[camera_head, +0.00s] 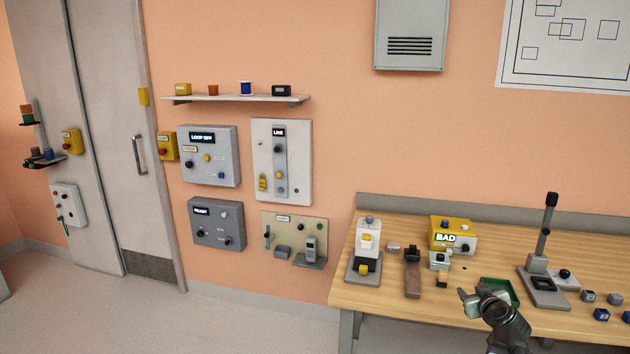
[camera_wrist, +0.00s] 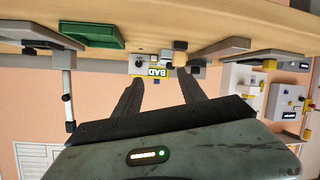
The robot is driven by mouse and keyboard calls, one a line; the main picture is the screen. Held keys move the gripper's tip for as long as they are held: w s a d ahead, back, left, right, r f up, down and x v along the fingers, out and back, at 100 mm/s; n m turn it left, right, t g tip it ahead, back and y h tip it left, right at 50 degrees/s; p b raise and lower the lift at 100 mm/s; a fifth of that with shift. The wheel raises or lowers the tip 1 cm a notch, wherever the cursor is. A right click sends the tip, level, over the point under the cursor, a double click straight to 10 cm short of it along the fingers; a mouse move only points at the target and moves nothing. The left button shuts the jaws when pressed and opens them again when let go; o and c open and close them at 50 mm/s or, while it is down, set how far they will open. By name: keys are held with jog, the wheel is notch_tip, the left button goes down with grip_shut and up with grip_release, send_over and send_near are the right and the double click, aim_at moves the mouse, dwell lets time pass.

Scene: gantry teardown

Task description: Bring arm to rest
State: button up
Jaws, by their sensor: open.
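My gripper (camera_head: 468,302) is at the lower right of the head view, by the front edge of the wooden workbench (camera_head: 390,290). It is open and holds nothing. In the wrist view, which looks upside down, the two dark fingers of my gripper (camera_wrist: 158,92) stand apart with an empty gap between them. The yellow box with the BAD display (camera_wrist: 155,72) shows beyond the fingertips; it also stands on the bench in the head view (camera_head: 452,234). My arm enters from the bottom of the head view and hides part of the bench edge.
A green tray (camera_head: 499,291) lies just behind my gripper. A grey stand with a post (camera_head: 543,280) is to its right, with several small blocks beyond. A white device (camera_head: 366,245) stands at the bench's left end. Wall panels (camera_head: 283,160) hang left of the bench; floor there is clear.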

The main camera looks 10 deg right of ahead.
jog(key=w+a+f+n+g+y+p, duration=0.1)
jog(key=w+a+n+y+p, duration=0.2)
jog(key=a, duration=1.2)
jog(key=w+a+n+g+y+p, duration=0.1)
jog(key=w+a+n+g+y, duration=0.2)
jog(key=a, duration=1.2)
jog(key=s+a+f+g+p, duration=0.1)
jog(key=s+a+f+g, duration=0.15)
jog(key=a, duration=0.35)
jog(key=s+a+f+g+p, duration=0.1)
jog(key=s+a+f+g, duration=0.2)
jog(key=a, duration=0.4)
jog(key=s+d+f+m+g+h, duration=0.1)
jog(key=s+d+m, duration=0.1)
jog(key=s, duration=0.3)
jog(key=s+d+f+m+g+h, duration=0.1)
jog(key=s+d+m+g, duration=0.1)
jog(key=s+m, duration=0.2)
jog(key=shift+s+f, duration=0.2)
jog(key=shift+s, duration=0.45)
jog(key=shift+g, duration=0.25)
